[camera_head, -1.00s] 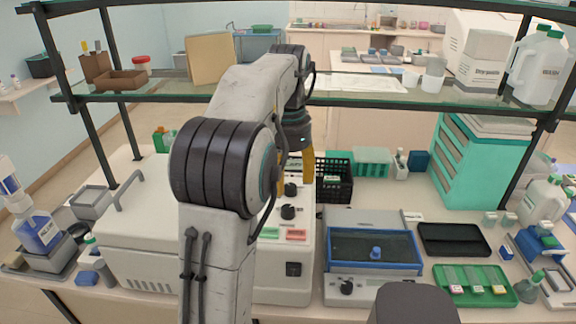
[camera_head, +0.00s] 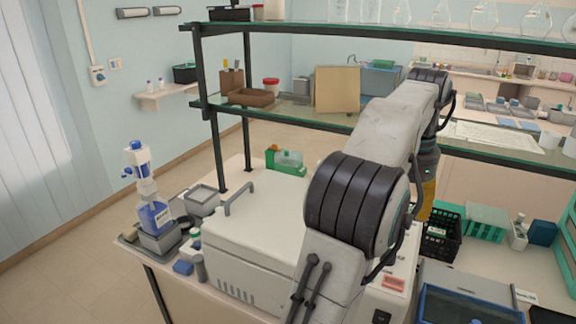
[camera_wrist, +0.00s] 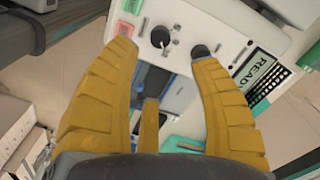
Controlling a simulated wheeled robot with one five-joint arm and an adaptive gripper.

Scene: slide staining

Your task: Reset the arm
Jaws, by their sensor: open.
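My gripper (camera_wrist: 165,62) shows in the wrist view with its yellow fingers spread apart and nothing between them. In the head view my arm reaches up and over the bench, in front of the shelf. Only a yellow bit of the gripper (camera_head: 428,198) shows there, mostly hidden behind my arm.
A glass shelf (camera_head: 290,108) with dark posts spans the bench close to my arm. A white lidded device (camera_head: 255,225) stands below. A black crate (camera_head: 440,240) and green rack (camera_head: 486,222) stand at the right. Open floor lies left.

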